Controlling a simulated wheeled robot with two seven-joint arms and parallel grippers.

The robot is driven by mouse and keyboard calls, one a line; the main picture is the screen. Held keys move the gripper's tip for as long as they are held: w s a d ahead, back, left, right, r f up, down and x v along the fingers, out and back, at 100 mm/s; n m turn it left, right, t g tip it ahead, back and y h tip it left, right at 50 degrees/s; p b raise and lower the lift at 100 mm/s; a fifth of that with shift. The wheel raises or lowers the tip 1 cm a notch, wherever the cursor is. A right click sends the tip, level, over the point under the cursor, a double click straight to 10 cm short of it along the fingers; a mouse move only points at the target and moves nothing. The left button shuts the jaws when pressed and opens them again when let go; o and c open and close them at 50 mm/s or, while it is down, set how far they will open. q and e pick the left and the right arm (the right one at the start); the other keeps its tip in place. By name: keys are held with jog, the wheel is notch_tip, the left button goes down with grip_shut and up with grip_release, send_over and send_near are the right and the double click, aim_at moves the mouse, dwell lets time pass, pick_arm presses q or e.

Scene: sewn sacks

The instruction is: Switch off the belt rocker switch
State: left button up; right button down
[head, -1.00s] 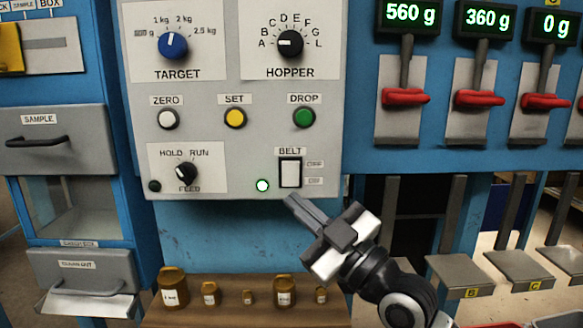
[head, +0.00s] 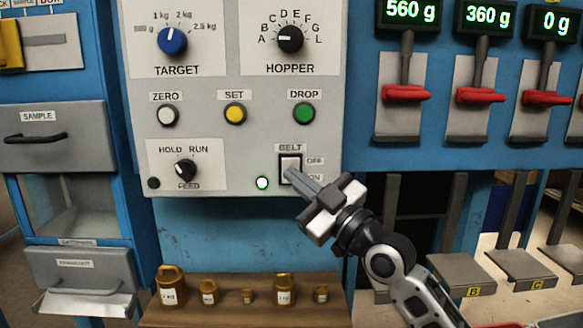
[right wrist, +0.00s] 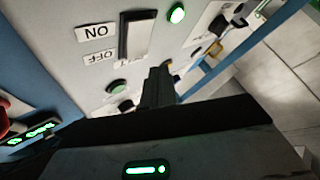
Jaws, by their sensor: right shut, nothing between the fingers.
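The white belt rocker switch (head: 291,162) sits in a dark frame on the grey panel (head: 222,160), under the BELT label, with OFF marked at its upper right and ON at its lower right. In the right wrist view the rocker (right wrist: 135,37) appears upside down beside the ON and OFF labels. The lamp (head: 262,183) left of it glows green. My right gripper (head: 289,173) is shut and empty, its fingertips overlapping the lower part of the switch in the head view. I cannot tell if they touch it. My left gripper is not in view.
Brass weights stand on a wooden shelf (head: 220,316) below. Red-handled levers (head: 405,94) are at right.

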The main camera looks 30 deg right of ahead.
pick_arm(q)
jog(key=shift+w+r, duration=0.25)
pick_arm(e)
jog(key=shift+w+d+r, duration=0.1)
jog(key=shift+w+d, duration=0.3)
jog(key=shift+w, duration=0.2)
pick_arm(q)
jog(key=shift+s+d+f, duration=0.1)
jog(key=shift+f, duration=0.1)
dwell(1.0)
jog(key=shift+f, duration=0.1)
pick_arm(e)
jog(key=shift+w, duration=0.1)
pick_arm(q)
jog(key=shift+b, duration=0.3)
pick_arm(e)
jog(key=shift+w+d, duration=0.2)
jog(key=shift+w, duration=0.05)
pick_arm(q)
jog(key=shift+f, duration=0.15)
pick_arm(e)
jog(key=shift+w+d, duration=0.2)
jog(key=shift+w, duration=0.1)
dwell(0.3)
jog(key=shift+s+a+r, duration=0.1)
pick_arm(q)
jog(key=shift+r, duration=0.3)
pick_arm(e)
jog(key=shift+s+a, duration=0.3)
jog(key=shift+s, duration=0.3)
